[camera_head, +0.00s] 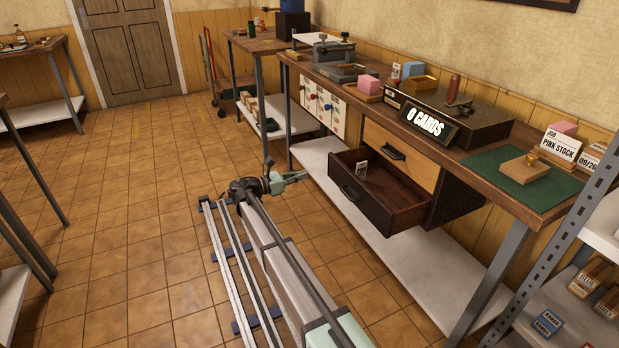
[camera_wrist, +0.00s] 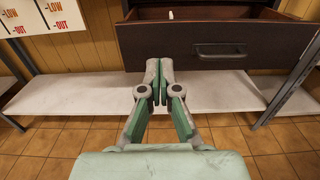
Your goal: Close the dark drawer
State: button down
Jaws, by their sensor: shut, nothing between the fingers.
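The dark drawer (camera_head: 357,205) is pulled out from under the workbench, below a light wood drawer (camera_head: 405,153). A small pale card stands inside it. In the wrist view its dark front (camera_wrist: 270,52) faces me, with a bar handle (camera_wrist: 220,50) right of my fingers. My gripper (camera_head: 306,176) is shut and empty, left of the drawer in the head view. In the wrist view its fingertips (camera_wrist: 160,66) overlap the lower left part of the drawer front. I cannot tell whether they touch it.
The workbench (camera_head: 459,151) carries a "0 CARDS" sign (camera_head: 429,126), a green mat (camera_head: 504,183) and several small items. A white lower shelf (camera_head: 405,258) runs below the drawer. A metal bench leg (camera_wrist: 290,92) stands at the right. Tiled floor at the left is clear.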

aim_at(338, 165)
jog(key=b+x, duration=0.1)
jog(key=x, duration=1.1)
jog(key=shift+w+d, duration=0.1)
jog(key=shift+d, duration=0.25)
jog(key=shift+w, duration=0.1)
